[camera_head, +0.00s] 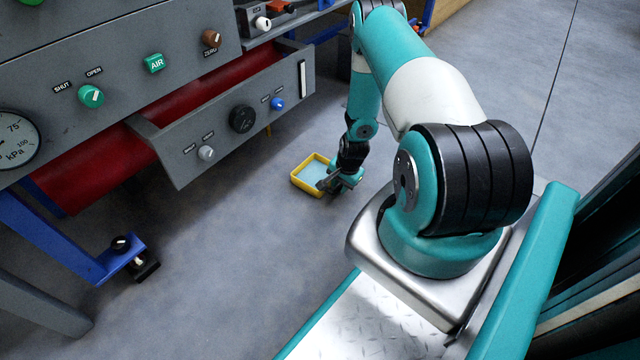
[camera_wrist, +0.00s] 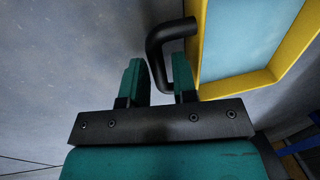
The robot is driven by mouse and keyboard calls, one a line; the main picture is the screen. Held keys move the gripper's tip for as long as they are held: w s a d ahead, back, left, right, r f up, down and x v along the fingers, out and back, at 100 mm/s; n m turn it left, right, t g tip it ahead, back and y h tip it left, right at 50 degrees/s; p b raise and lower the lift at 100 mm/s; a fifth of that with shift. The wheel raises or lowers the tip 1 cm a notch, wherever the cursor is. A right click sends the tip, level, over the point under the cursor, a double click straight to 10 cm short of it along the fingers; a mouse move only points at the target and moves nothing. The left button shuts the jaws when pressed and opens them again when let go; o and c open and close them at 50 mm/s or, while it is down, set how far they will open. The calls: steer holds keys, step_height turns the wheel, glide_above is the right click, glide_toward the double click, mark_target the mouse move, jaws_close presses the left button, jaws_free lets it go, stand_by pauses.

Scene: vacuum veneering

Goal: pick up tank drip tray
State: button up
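The tank drip tray (camera_head: 304,186) is a small yellow-rimmed tray with a pale blue inside, sitting on the grey floor. In the wrist view its yellow rim (camera_wrist: 238,84) is at the upper right, with a bent black handle (camera_wrist: 156,52) on its left side. My gripper (camera_head: 329,183) is low at the tray's right side in the head view. In the wrist view my gripper (camera_wrist: 160,85) has its two teal fingers apart, with the handle's outer bar in the gap. I see space between the bar and the fingers. Part of the tray is out of frame there.
A grey control panel (camera_head: 130,60) with a gauge, knobs and an AIR button stands at the left. A projecting grey box with knobs (camera_head: 225,125) overhangs near the tray. A red tank (camera_head: 85,165) and a blue frame leg (camera_head: 60,240) are below. Floor in front is clear.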

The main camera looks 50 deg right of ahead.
steer(key=shift+w+f, duration=0.1)
steer(key=shift+f, duration=0.75)
steer(key=shift+r, duration=0.1)
jaws_close()
